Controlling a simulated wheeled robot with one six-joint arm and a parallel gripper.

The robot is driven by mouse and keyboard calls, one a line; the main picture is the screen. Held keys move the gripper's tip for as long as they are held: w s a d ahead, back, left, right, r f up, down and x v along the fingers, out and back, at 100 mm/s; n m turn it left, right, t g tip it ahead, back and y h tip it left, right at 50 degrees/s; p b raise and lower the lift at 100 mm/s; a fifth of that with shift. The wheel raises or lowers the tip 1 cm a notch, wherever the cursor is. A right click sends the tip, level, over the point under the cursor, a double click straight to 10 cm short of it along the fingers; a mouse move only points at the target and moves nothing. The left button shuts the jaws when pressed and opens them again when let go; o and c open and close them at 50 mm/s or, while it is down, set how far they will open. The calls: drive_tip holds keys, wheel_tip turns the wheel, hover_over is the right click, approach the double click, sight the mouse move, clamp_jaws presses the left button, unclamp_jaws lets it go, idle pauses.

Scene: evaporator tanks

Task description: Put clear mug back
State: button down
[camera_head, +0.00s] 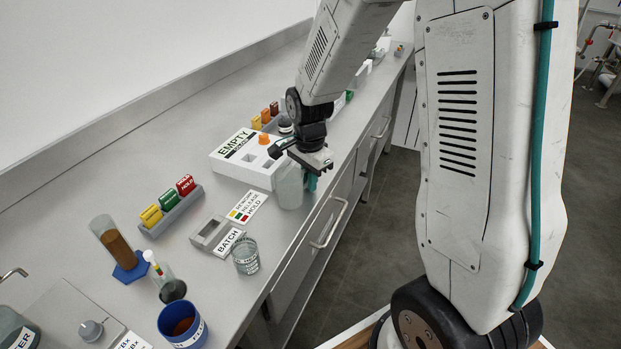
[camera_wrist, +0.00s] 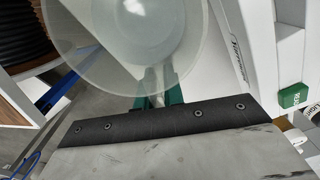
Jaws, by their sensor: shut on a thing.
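The clear mug (camera_head: 289,187) is a frosted, see-through vessel at the counter's front edge, just right of the white EMPTY box. My gripper (camera_head: 311,182) is shut on it, with teal fingertips at its right side. In the wrist view the mug's round rim and inside (camera_wrist: 135,35) fill the top middle, and my gripper's teal fingers (camera_wrist: 158,95) meet at its near side. The mug looks roughly upright. I cannot tell whether its bottom touches the counter.
The white EMPTY box (camera_head: 247,158) stands close behind the mug. A glass beaker (camera_head: 245,257), a BATCH tray (camera_head: 211,233), a colored label card (camera_head: 247,207) and a blue cup (camera_head: 182,325) are nearer. A drawer handle (camera_head: 330,224) sticks out below the counter edge.

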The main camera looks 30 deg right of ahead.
drive_tip(key=c, duration=1.5)
unclamp_jaws()
drive_tip(key=shift+d, duration=0.15)
wheel_tip(320, 180, up, 12)
drive_tip(key=shift+f, duration=0.1)
drive_tip(key=s+a+r+n, duration=0.1)
drive_tip(key=s+r+n, duration=0.2)
drive_tip(key=s+n, duration=0.2)
drive_tip(key=s+a+r+n, duration=0.1)
drive_tip(key=s+n, duration=0.4)
drive_tip(key=s, duration=0.6)
drive_tip(key=s+a+r+n+t, duration=0.1)
drive_tip(key=s+r+n, duration=0.3)
drive_tip(key=s, duration=0.5)
drive_tip(key=shift+r+n, duration=0.3)
drive_tip(key=shift+n, duration=0.3)
